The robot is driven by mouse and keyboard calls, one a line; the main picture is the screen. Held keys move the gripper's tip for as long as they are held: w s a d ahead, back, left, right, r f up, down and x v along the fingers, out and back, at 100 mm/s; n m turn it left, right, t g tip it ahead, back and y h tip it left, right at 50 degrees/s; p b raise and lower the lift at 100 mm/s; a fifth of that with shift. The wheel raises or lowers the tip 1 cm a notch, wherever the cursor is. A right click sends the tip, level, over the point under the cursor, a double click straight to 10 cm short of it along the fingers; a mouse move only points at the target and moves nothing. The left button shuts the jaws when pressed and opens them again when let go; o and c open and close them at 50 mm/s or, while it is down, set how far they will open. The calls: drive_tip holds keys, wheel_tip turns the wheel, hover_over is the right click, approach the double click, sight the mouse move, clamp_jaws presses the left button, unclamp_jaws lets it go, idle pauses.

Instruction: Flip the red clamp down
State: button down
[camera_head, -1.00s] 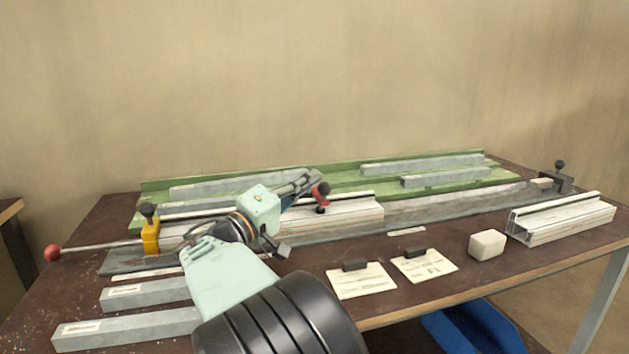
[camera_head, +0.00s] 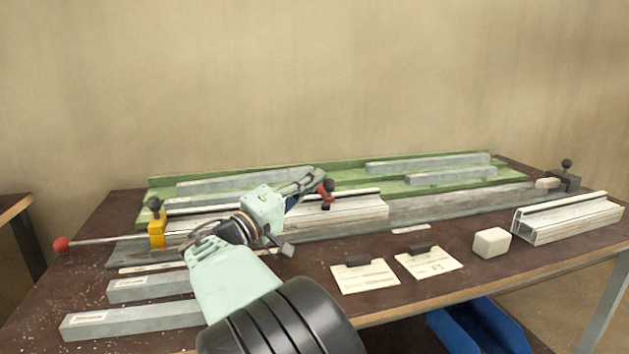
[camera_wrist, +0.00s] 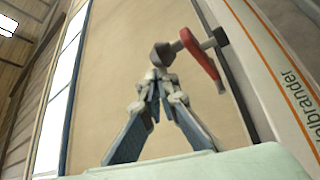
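The red clamp (camera_head: 328,194) stands on the white profile in the middle of the bench. Its red arm (camera_wrist: 199,55) shows in the wrist view with a dark knob (camera_wrist: 163,53) at its near end. My gripper (camera_head: 311,180) is just left of the clamp in the head view. In the wrist view my gripper (camera_wrist: 160,78) has its fingers converging to nearly touching tips, right at the dark knob. I cannot tell whether the tips touch the knob. My wrist hides part of the white profile (camera_head: 360,209).
A yellow clamp (camera_head: 157,232) with a dark knob stands at left, by a rod with a red ball (camera_head: 61,244). A green rack (camera_head: 400,186) with grey bars lies behind. Cards (camera_head: 364,275), a white block (camera_head: 491,242) and a profile piece (camera_head: 568,218) lie at front right.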

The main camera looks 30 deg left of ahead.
drive_tip(key=r+v, duration=0.3)
drive_tip(key=v, duration=0.9)
drive_tip(key=shift+s+f, duration=0.25)
drive_tip(key=shift+s, duration=0.4)
drive_tip(key=shift+w, duration=0.1)
